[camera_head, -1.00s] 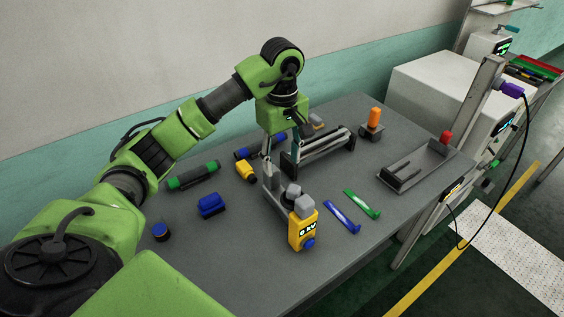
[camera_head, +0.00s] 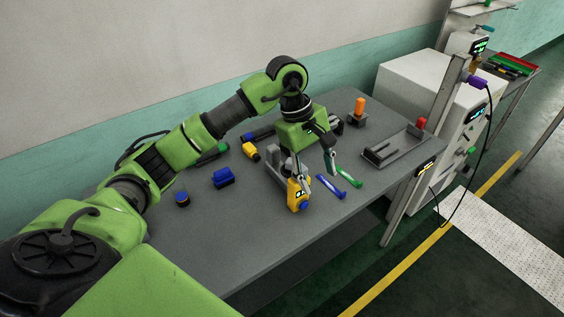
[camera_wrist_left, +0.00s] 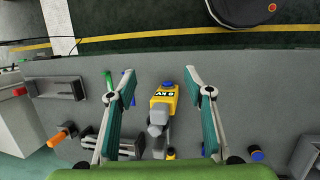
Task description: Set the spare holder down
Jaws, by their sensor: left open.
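Which part is the spare holder is not clear from the pictures. A grey bracket (camera_head: 272,166) with a yellow "KV" unit (camera_head: 298,194) at its near end lies on the table. My left gripper (camera_head: 317,178) is open above that end, its fingers either side of the yellow unit. In the left wrist view the yellow unit (camera_wrist_left: 164,97) and a grey block (camera_wrist_left: 157,121) show between the spread fingers (camera_wrist_left: 150,78); nothing is gripped. A longer dark frame (camera_wrist_left: 127,145) shows behind one finger and is mostly hidden in the head view. My right gripper is out of view.
Blue (camera_head: 330,186) and green (camera_head: 349,177) strips lie just right of the yellow unit. A grey tray (camera_head: 398,147) and an orange-topped block (camera_head: 359,110) stand farther right. A blue block (camera_head: 223,177) and a yellow part (camera_head: 250,151) lie left. The table's front is clear.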

